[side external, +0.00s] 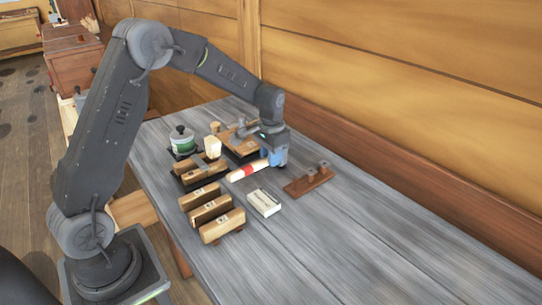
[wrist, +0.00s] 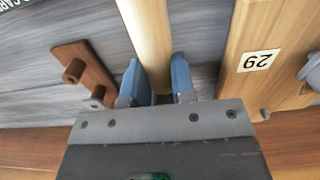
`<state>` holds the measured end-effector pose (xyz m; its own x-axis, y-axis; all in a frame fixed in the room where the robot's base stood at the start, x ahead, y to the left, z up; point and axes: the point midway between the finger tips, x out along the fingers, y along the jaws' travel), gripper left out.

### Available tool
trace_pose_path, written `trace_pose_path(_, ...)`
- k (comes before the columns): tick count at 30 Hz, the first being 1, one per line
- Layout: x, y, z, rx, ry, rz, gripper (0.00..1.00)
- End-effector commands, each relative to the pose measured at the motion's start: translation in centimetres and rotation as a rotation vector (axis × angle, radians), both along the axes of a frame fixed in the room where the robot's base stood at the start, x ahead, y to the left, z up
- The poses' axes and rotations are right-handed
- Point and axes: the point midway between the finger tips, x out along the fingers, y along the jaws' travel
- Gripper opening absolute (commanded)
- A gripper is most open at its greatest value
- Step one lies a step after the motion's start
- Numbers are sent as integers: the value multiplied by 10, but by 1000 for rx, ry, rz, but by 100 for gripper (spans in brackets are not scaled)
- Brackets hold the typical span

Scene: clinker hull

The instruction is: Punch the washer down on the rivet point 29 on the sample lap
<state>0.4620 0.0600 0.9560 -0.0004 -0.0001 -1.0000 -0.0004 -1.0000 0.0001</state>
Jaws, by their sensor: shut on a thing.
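My gripper (side external: 277,155) is shut on a round pale wooden handle. In the wrist view the handle (wrist: 147,35) passes between the two blue fingers (wrist: 155,82). In the side view the held tool (side external: 240,173) lies nearly level, low over the table, with a red band and a pale end; I cannot tell if it touches the table. The sample lap (side external: 241,149) is a wooden piece behind my gripper. The washer and rivet point cannot be made out clearly.
A brown peg rack (side external: 308,179) stands right of my gripper. A small white box (side external: 263,202) and several labelled wooden blocks (side external: 211,208) are in front. A green-and-white tin (side external: 182,141) and a pale cup-like thing (side external: 212,147) stand left. The table's right part is clear; a wall runs behind.

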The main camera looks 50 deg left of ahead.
Motion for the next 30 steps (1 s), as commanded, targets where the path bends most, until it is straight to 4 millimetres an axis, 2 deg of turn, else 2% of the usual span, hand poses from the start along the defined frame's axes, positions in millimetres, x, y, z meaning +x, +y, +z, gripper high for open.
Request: trace_pose_path(30, 1, 0, 14, 1, -5, 1, 0)
